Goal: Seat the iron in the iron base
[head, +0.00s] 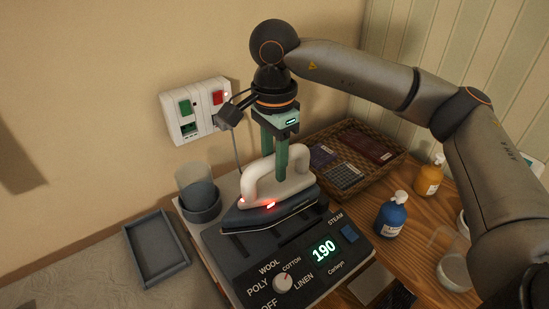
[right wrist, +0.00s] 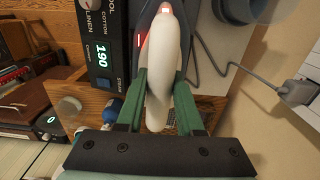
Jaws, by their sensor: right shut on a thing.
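The iron (head: 268,207) has a white handle and a dark body with a red light. It is over the top of the iron base (head: 240,270), a dark box with a dial, a "190" display and a blue button. I cannot tell whether the iron rests on the base or hovers just above it. My right gripper (head: 281,172) comes down from above and is shut on the iron's handle. In the right wrist view the white handle (right wrist: 163,70) lies between the green fingers (right wrist: 162,98). My left gripper is not in view.
A grey cup (head: 201,200) stands at the base's back left corner. A grey tray (head: 156,248) lies to the left. A wicker basket (head: 345,155), a blue bottle (head: 391,216) and a yellow bottle (head: 429,177) stand right. A wall panel (head: 195,110) is behind; a cord hangs near the gripper.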

